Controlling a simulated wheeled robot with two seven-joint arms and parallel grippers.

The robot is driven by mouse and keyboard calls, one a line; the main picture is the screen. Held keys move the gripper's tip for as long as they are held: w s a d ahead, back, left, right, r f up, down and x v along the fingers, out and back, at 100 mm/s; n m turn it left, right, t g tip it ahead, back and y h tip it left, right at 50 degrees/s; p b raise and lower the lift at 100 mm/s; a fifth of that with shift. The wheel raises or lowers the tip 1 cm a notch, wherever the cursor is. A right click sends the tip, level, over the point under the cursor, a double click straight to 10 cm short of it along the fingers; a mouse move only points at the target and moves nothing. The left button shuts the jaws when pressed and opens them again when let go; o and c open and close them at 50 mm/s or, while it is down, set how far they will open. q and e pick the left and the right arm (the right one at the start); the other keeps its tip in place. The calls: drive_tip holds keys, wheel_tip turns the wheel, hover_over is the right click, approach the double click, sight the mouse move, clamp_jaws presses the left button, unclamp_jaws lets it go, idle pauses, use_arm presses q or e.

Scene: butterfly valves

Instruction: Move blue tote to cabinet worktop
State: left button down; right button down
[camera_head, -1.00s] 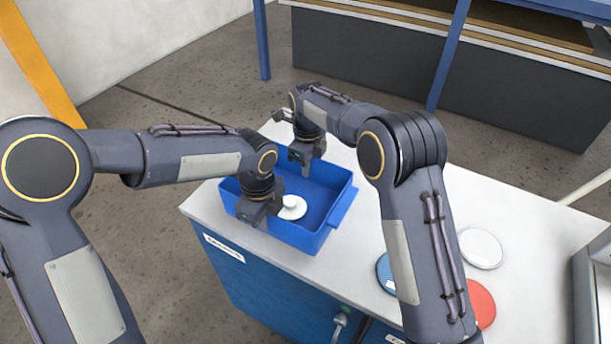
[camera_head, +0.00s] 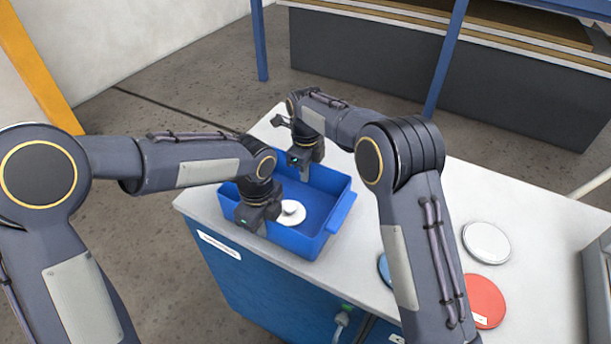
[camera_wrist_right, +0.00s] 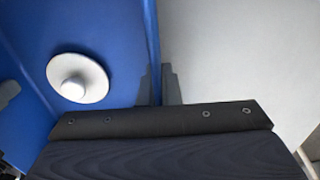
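The blue tote (camera_head: 340,213) is over the left part of the white cabinet worktop (camera_head: 400,185); whether it touches the worktop is hard to tell. A white disc with a round knob (camera_head: 290,212) lies inside it. My right gripper (camera_head: 304,172) is at the tote's far wall. In the right wrist view its fingers (camera_wrist_right: 158,85) are close together with the tote wall between them. My left gripper (camera_head: 250,224) is at the near left wall; its fingertips are hidden. Part of it shows at the left edge of the right wrist view (camera_wrist_right: 8,92).
A white disc (camera_head: 486,243), a red disc (camera_head: 485,300) and a partly hidden blue disc (camera_head: 384,270) lie right of the tote. A grey unit (camera_head: 597,290) stands at the right edge. A blue-framed bench (camera_head: 440,80) is behind. The worktop's middle is mostly clear.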

use_arm(q)
drive_tip(key=c, duration=2)
unclamp_jaws()
use_arm(e)
drive_tip(key=c, duration=1.9)
unclamp_jaws()
drive_tip(key=shift+c, duration=0.2)
use_arm(q)
drive_tip(key=o, duration=0.4)
drive_tip(key=shift+c, duration=0.2)
use_arm(e)
drive_tip(key=o, duration=0.3)
use_arm(q)
wheel_tip(320, 180, up, 12)
drive_tip(key=shift+f, duration=0.15)
use_arm(e)
drive_tip(key=shift+r, duration=0.2)
wheel_tip(320, 180, up, 10)
drive_tip(key=shift+r, duration=0.75)
drive_tip(key=shift+d, duration=0.1)
